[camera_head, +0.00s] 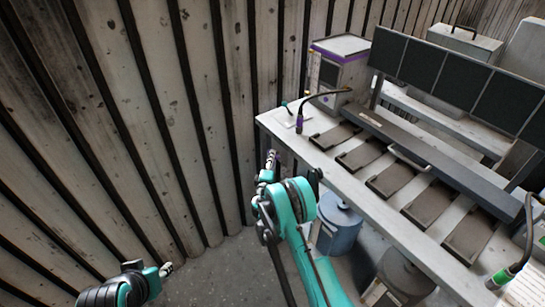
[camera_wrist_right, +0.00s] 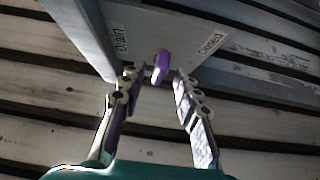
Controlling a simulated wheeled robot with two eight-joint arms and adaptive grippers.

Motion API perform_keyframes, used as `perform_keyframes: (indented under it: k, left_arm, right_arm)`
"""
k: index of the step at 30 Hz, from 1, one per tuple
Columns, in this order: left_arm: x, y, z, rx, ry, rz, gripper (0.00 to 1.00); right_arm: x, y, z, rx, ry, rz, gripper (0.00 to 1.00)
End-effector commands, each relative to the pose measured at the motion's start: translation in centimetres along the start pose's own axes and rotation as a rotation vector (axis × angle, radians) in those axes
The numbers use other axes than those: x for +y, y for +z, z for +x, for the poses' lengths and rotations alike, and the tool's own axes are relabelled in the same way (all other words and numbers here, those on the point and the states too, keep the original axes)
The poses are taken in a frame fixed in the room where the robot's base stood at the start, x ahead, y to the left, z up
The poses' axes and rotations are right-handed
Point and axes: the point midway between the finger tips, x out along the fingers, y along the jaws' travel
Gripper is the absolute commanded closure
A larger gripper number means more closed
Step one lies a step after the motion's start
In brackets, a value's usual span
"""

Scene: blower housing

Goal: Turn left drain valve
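The purple drain valve handle (camera_wrist_right: 160,66) shows in the right wrist view, against a grey panel with the labels "Drain" and "Closed". My right gripper (camera_wrist_right: 155,80) is open, with one finger on each side of the handle. Gaps show between the handle and both fingers. In the head view my right gripper (camera_head: 271,160) is small, beside the left end of the table, and I cannot make out the valve there. My left gripper (camera_head: 167,269) is at the lower left, away from the table. Its fingers are too small to tell open from shut.
The table (camera_head: 440,236) holds several dark plates, a grey bar with a handle and a white-purple box (camera_head: 340,62) with a cable. A blue canister (camera_head: 338,228) and a grey one (camera_head: 402,280) stand below. A ribbed wall (camera_head: 130,110) is behind my arms.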

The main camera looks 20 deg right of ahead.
Motion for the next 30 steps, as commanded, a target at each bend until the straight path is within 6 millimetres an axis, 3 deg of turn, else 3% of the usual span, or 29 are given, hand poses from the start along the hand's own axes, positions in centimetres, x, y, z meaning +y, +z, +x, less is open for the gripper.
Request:
perform_keyframes:
  k: [6, 16, 20, 30]
  left_arm:
    - [0.0, 0.5, 0.7, 0.0, 0.0, 0.0, 0.6]
    - [0.0, 0.5, 0.7, 0.0, 0.0, 0.0, 0.6]
    - [0.0, 0.5, 0.7, 0.0, 0.0, 0.0, 0.6]
    - [0.0, 0.5, 0.7, 0.0, 0.0, 0.0, 0.6]
  right_arm:
    - [-0.1, 0.0, 2.6, -0.001, 0.0, 0.001, 0.68]
    - [0.1, 0.0, 3.0, 0.0, -0.001, 0.001, 0.68]
    - [0.1, 0.0, 3.0, 0.0, -0.001, 0.001, 1.0]
    - [0.1, 0.0, 3.0, 0.0, -0.01, -0.006, 1.0]
